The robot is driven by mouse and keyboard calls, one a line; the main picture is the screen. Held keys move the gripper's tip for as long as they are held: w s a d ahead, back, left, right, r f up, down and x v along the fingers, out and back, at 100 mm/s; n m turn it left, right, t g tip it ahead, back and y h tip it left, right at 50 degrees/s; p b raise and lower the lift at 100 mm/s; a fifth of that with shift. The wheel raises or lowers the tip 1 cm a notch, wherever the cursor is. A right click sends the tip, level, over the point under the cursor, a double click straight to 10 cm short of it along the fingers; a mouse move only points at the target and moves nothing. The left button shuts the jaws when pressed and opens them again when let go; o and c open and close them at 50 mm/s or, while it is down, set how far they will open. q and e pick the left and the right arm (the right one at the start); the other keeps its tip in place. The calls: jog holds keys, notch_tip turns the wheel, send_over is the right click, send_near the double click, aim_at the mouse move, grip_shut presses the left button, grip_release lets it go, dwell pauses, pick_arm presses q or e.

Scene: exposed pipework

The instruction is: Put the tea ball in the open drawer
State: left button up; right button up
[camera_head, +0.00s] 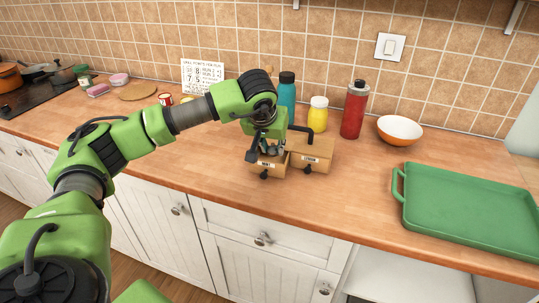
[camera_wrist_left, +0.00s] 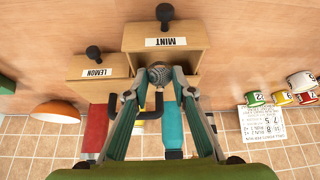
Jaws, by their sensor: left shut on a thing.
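My left gripper (camera_head: 271,150) points down over the small wooden drawer box (camera_head: 318,145) on the counter. In the left wrist view, which is upside down, the gripper (camera_wrist_left: 159,84) is shut on a grey mesh tea ball (camera_wrist_left: 158,74). The drawer labelled MINT (camera_wrist_left: 166,41) is pulled out and open, with a dark knob on its front. The tea ball shows over this drawer's opening; whether it touches the drawer floor I cannot tell. The LEMON drawer (camera_wrist_left: 97,72) beside it sits further back. In the head view the fingers mostly hide the tea ball.
Behind the box stand a teal bottle (camera_head: 286,91), a yellow-bodied jar (camera_head: 318,115) and a red bottle (camera_head: 354,112). An orange and white bowl (camera_head: 399,130) and a green tray (camera_head: 470,210) are to the right. The counter in front of the box is clear.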

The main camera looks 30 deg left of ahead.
aim_at(269, 154)
pick_arm(q)
jog(key=shift+a+f, duration=0.25)
jog(key=shift+f, duration=0.05)
jog(key=f, duration=0.1)
jog(key=f+p, duration=0.1)
jog(key=f, duration=0.1)
jog(key=shift+a+f, duration=0.1)
jog(key=shift+a, duration=0.15)
jog(key=shift+f, duration=0.2)
jog(key=shift+f, duration=0.2)
jog(key=o, duration=0.7)
jog(key=shift+r, duration=0.1)
